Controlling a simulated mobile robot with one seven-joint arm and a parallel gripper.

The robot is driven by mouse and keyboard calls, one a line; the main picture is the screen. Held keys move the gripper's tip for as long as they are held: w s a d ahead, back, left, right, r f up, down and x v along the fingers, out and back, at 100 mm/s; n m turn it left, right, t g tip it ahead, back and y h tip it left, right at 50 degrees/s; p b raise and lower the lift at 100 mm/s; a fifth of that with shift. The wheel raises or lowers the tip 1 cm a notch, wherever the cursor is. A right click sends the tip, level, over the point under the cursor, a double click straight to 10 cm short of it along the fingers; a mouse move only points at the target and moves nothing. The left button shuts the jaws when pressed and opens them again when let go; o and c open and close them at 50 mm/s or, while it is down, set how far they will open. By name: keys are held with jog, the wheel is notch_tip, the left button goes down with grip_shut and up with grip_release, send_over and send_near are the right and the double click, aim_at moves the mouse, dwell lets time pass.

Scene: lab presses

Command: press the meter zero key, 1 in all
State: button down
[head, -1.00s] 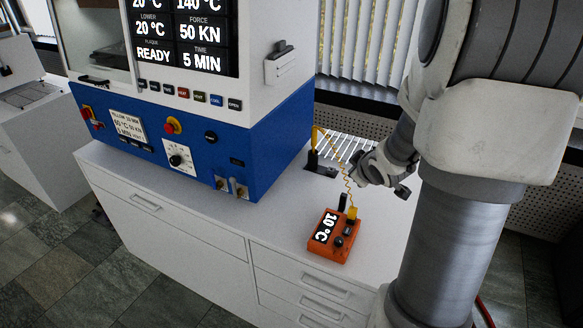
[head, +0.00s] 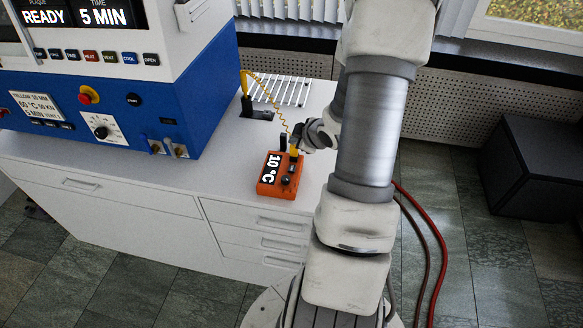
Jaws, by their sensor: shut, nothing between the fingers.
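The meter (head: 268,187) is a small orange box on the white bench top. Its display reads 10 °C. Dark controls (head: 287,180) sit on its face to the right of the display; their labels are too small to read, so I cannot tell which one is the zero key. A yellow plug with a coiled yellow cord (head: 283,115) joins its far end. My gripper (head: 299,140) is shut and empty, close to the meter's far end by the yellow plug. It partly hides that end. I cannot tell whether it touches the meter.
A blue and white press (head: 190,115) stands left of the meter, its screen reading READY and 5 MIN. A probe stand (head: 256,112) with a yellow handle and a white rack (head: 285,92) are behind the meter. The bench top (head: 225,175) is clear left of the meter.

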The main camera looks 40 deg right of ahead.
aim_at(295, 170)
jog(key=shift+f+b, duration=3.9)
jog(key=shift+f, duration=0.5)
jog(key=shift+f+b, duration=0.4)
jog(key=shift+f, duration=0.05)
jog(key=shift+f+b, duration=0.35)
jog(key=shift+f, duration=0.05)
jog(key=shift+r, duration=0.1)
jog(key=shift+r+p, duration=0.7)
jog(key=shift+r, duration=0.05)
notch_tip(295, 170, up, 5)
jog(key=p, duration=0.4)
jog(key=shift+r+p, duration=0.1)
jog(key=shift+p, duration=0.2)
